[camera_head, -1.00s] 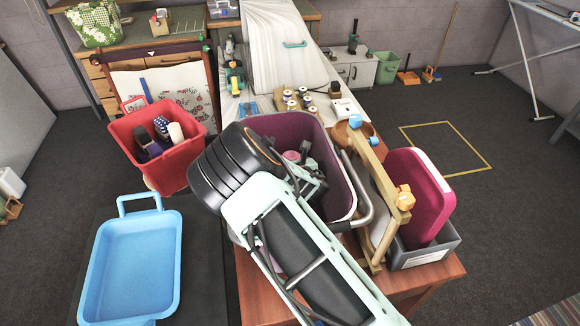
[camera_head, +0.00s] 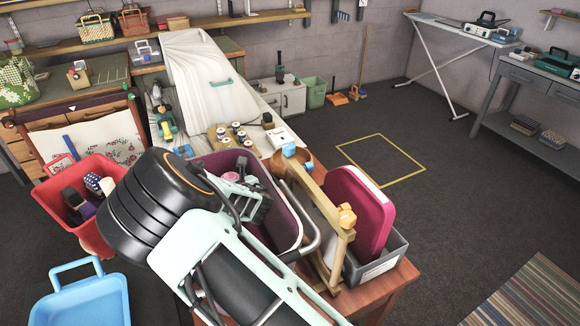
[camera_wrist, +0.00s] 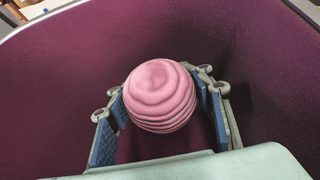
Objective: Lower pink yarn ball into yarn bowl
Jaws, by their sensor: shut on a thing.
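The pink yarn ball (camera_wrist: 159,95) is between the two blue-padded fingers of my gripper (camera_wrist: 160,108) in the wrist view. My gripper is shut on it. In the head view the ball (camera_head: 229,177) shows as a small pink patch beside my gripper (camera_head: 242,188), inside the purple-lined bin (camera_head: 292,215). The bin's purple walls (camera_wrist: 60,75) surround the ball in the wrist view. A brown round wooden bowl (camera_head: 277,170), which looks like the yarn bowl, stands behind the bin, partly hidden by a wooden frame; its inside is not clear.
Several spools (camera_head: 238,133) sit behind the bin. A red bin (camera_head: 60,212) and blue tub (camera_head: 85,300) are at left.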

